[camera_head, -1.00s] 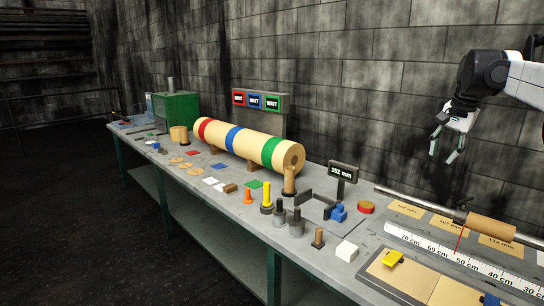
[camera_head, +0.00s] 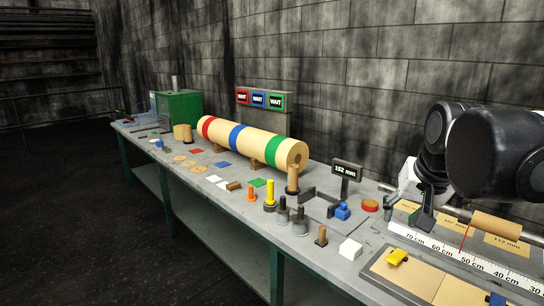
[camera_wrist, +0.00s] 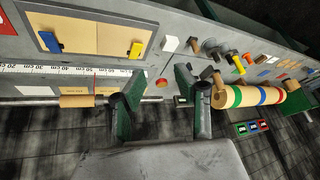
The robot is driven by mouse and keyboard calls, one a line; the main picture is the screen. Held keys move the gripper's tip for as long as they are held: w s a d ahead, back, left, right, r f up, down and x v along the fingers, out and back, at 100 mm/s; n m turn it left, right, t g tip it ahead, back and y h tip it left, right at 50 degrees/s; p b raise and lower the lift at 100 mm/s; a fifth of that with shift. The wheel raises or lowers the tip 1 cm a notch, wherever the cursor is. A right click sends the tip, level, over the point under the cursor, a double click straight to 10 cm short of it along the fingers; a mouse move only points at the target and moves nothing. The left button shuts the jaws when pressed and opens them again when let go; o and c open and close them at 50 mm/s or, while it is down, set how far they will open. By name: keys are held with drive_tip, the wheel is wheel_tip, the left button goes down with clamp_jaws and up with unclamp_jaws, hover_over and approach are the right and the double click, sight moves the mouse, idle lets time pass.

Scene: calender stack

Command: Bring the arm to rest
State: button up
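My gripper (camera_head: 424,218) is at the right in the head view, low over the back of the bench by the ruler, partly hidden behind my dark arm link. In the wrist view its two dark green fingers stand well apart, and nothing is between them (camera_wrist: 158,82), so it is open and empty. The bench (camera_head: 332,262) spreads out ahead of the fingers in the wrist view. From these views I cannot tell how much clearance the fingertips have.
Near the gripper are the ruler (camera_head: 470,259), a rod carrying a tan roll (camera_head: 496,225) and a 152 mm display (camera_head: 346,171). Further left lie a long banded roll (camera_head: 250,143), small parts and a green box (camera_head: 180,106). A block wall stands behind the bench.

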drive_tip(key=s+a+f+n+t, duration=0.1)
drive_tip(key=s+a+f+n, duration=0.2)
drive_tip(key=s+f, duration=0.9)
drive_tip(key=s+a, duration=0.1)
drive_tip(key=a, duration=0.2)
drive_tip(key=shift+s+a+f+n+y, duration=0.25)
drive_tip(key=shift+s+f+n+y, duration=0.05)
drive_tip(key=shift+s+f, duration=0.1)
